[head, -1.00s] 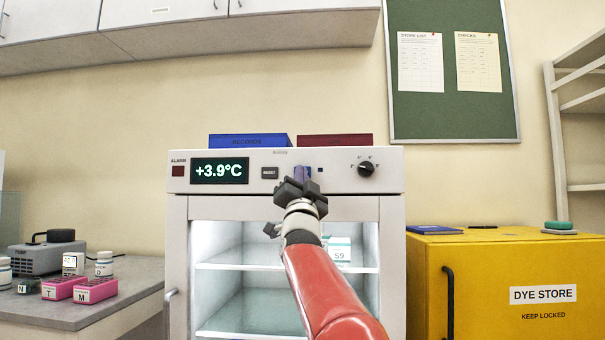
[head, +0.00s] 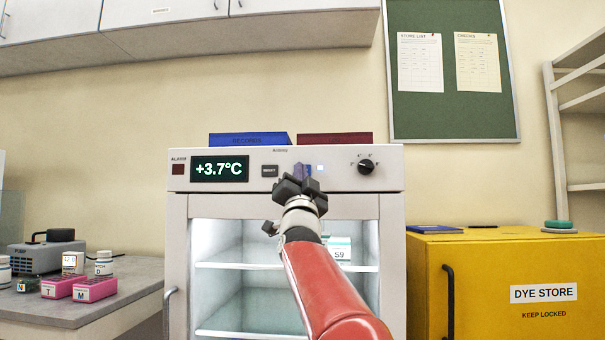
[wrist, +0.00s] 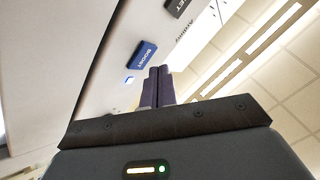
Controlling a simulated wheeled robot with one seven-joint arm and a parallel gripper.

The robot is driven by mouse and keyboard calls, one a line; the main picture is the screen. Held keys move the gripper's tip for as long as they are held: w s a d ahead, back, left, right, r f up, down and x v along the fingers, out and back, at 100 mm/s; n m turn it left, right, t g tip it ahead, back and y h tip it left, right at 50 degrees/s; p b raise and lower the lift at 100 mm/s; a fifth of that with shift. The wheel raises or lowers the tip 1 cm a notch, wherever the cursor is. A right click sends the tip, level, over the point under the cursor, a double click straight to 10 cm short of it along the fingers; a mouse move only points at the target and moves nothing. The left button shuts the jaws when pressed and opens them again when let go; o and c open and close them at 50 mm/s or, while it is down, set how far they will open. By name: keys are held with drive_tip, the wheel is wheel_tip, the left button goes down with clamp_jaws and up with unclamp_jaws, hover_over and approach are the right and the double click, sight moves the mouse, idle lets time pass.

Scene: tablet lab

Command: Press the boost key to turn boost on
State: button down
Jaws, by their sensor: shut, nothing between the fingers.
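The blue boost key (wrist: 142,55), with its label readable in the wrist view, is on the white front panel of the fridge (head: 340,180). In the head view only a sliver of the key (head: 308,170) shows beside my fingers. A small square lamp (head: 320,168) to the right of the key is bright whitish; it also shows lit in the wrist view (wrist: 129,79). My gripper (head: 299,170) is shut and empty in front of the panel, its fingertips (wrist: 159,69) just beside the key. Whether they touch the panel I cannot tell.
The panel also carries a display (head: 219,169) reading +3.7°C, a reset key (head: 269,171) left of my fingers, a dark alarm square (head: 178,169) and a black knob (head: 366,167). A yellow dye store cabinet (head: 480,310) stands right; a bench (head: 120,290) with pink boxes stands left.

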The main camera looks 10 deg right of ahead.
drive_tip(key=shift+s+a+b, duration=0.3)
drive_tip(key=shift+s+b, duration=0.2)
drive_tip(key=shift+s, duration=0.4)
drive_tip(key=shift+s+a+b, duration=0.3)
drive_tip(key=shift+s+b, duration=0.15)
drive_tip(key=shift+s, duration=0.4)
drive_tip(key=shift+s+a+b, duration=0.3)
drive_tip(key=shift+s+b, duration=0.2)
drive_tip(key=shift+s, duration=0.4)
drive_tip(key=s+f+n+g+y, duration=0.2)
drive_tip(key=s+f+n+g, duration=0.15)
drive_tip(key=f, duration=0.55)
drive_tip(key=s+f+n+g+y, duration=0.2)
drive_tip(key=s+f+g+y, duration=0.15)
drive_tip(key=f, duration=0.45)
drive_tip(key=s+f+n+g+y, duration=0.2)
drive_tip(key=s+f+g, duration=0.15)
drive_tip(key=f, duration=0.55)
drive_tip(key=s+f+n+g+h, duration=0.1)
drive_tip(key=s+f+g, duration=0.4)
drive_tip(key=s+f, duration=0.7)
drive_tip(key=s+d+f+n+g+h+p, duration=0.1)
drive_tip(key=s+f+g, duration=0.4)
drive_tip(key=s+f, duration=0.7)
wheel_tip(320, 180, down, 5)
drive_tip(key=shift+s+f, duration=0.1)
drive_tip(key=shift+s, duration=0.15)
drive_tip(key=shift+g, duration=0.25)
